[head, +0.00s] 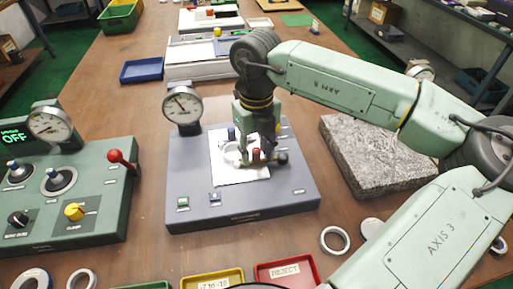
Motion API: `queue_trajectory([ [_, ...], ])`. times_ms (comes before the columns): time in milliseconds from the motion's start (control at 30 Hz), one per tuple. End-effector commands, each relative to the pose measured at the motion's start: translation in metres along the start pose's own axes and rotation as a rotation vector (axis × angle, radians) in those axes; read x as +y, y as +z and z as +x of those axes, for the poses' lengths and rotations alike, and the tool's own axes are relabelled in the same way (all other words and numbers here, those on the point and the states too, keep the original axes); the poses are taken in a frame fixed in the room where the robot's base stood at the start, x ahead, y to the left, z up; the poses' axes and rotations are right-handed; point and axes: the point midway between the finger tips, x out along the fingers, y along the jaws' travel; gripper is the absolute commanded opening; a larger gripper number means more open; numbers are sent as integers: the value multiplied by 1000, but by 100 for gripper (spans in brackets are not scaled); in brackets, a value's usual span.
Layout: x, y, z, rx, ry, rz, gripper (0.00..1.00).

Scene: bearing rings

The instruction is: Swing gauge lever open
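A grey gauge station (245,205) stands at the middle of the table, with a round dial gauge (182,105) at its back left. On its top is a white plate (228,174) with a pale ring (231,152) on it. My gripper (256,152) points down over the right part of this plate. A small red part (256,155) shows at its fingertips. A dark ball knob (282,158), possibly the lever's end, sits just right of the fingertips. The fingers hide much of what is there, so I cannot tell whether they touch the knob or hold anything.
A green control panel (70,200) with a red-knobbed lever stands at left. A rough stone block (375,150) is at right. A red tray (287,270), a yellow tray (212,280) and several loose rings lie at the front. A blue bin (141,71) is behind.

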Motion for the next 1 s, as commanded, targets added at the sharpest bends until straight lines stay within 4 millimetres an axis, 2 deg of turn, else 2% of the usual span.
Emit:
queue_trajectory([
  [200, 0, 0, 0, 0, 0, 0, 37],
  [767, 0, 0, 0, 1, 0, 1, 0],
  [1000, 0, 0, 0, 1, 0, 1, 0],
])
